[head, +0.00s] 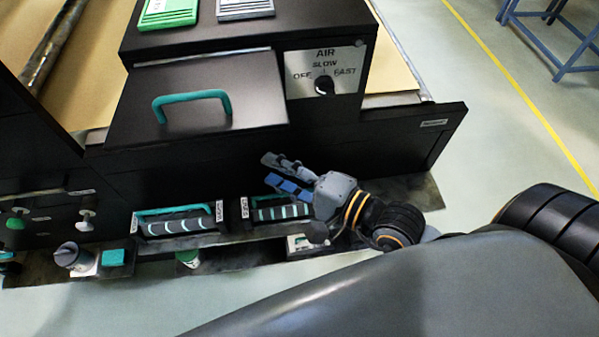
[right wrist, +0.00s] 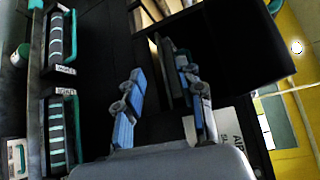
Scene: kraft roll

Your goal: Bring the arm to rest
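My right arm reaches in from the lower right in the head view. Its gripper (head: 267,169) is in front of the black machine's front face, below the lid and the air dial. The two fingers are spread apart with nothing between them. In the right wrist view the same gripper (right wrist: 160,68) shows its blue-padded fingers apart and empty, with the dark machine behind. It appears clear of the lid's teal handle (head: 191,99). My left gripper is not in view.
The black machine has a lid (head: 225,75) and an air dial (head: 325,85). Below are two black trays with teal handles (head: 180,220) (head: 275,208) on a low ledge, near my right gripper. Open floor (head: 480,140) lies right.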

